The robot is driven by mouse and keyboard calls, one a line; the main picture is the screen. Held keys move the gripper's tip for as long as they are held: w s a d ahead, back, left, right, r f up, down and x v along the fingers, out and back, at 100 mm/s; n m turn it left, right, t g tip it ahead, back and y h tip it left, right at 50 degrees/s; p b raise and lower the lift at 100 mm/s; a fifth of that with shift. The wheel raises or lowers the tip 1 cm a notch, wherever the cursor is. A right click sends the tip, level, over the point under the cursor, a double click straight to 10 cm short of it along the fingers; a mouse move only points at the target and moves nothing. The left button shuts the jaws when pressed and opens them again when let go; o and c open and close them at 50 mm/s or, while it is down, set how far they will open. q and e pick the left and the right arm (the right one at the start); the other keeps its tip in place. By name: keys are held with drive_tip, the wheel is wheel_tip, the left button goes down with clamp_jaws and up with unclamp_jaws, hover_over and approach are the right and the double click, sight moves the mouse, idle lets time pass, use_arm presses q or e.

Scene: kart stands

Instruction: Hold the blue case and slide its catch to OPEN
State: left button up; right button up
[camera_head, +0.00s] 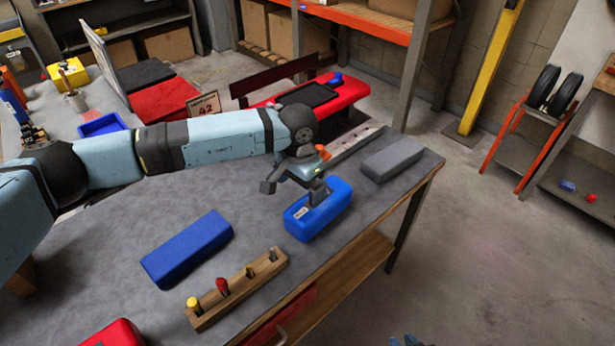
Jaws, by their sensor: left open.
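A blue case (333,208) with rounded edges and a small pale label on its near end sits on the grey workbench. My left gripper (294,190) is open at the case's far left side. One finger overlaps the top of the case in the picture, and the other is out to the left. I cannot tell whether the finger touches it. The catch is too small or hidden to make out, so its position does not show.
A plain blue box (187,248), a wooden rack (237,290) with several tools and a red box (115,335) share the grey bench top (270,235). A grey block (392,159) lies right of the case. The bench's right edge is close to the case.

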sight(300, 222)
drive_tip(key=shift+o, duration=1)
drive_tip(key=w+a+r+n+t+y, duration=0.1)
drive_tip(key=w+a+r+n+t, duration=0.1)
drive_tip(key=w, duration=0.6)
drive_tip(key=shift+r+n+t, duration=0.5)
drive_tip(key=shift+n, duration=0.3)
drive_tip(key=w+a+r+n+g+y, duration=0.65)
drive_tip(key=w+n, duration=0.25)
drive_tip(key=n, duration=0.8)
drive_tip(key=w+a+r+n+g+y, duration=0.6)
drive_tip(key=w+a+n+g, duration=0.15)
drive_tip(key=n, duration=0.95)
use_arm(q)
wheel_tip(300, 222, down, 14)
drive_tip(key=shift+r, duration=0.1)
use_arm(e)
drive_tip(key=w+d+r+n+h, duration=0.2)
drive_tip(key=w+r+n+h, duration=0.4)
drive_tip(key=w+n+h, duration=0.3)
drive_tip(key=n+h, duration=0.4)
drive_tip(key=n, duration=0.1)
drive_tip(key=shift+w+r+n+g, duration=0.25)
drive_tip(key=shift+w+n+g, duration=0.05)
drive_tip(key=shift+w, duration=0.05)
use_arm(q)
drive_tip(key=shift+c, duration=0.2)
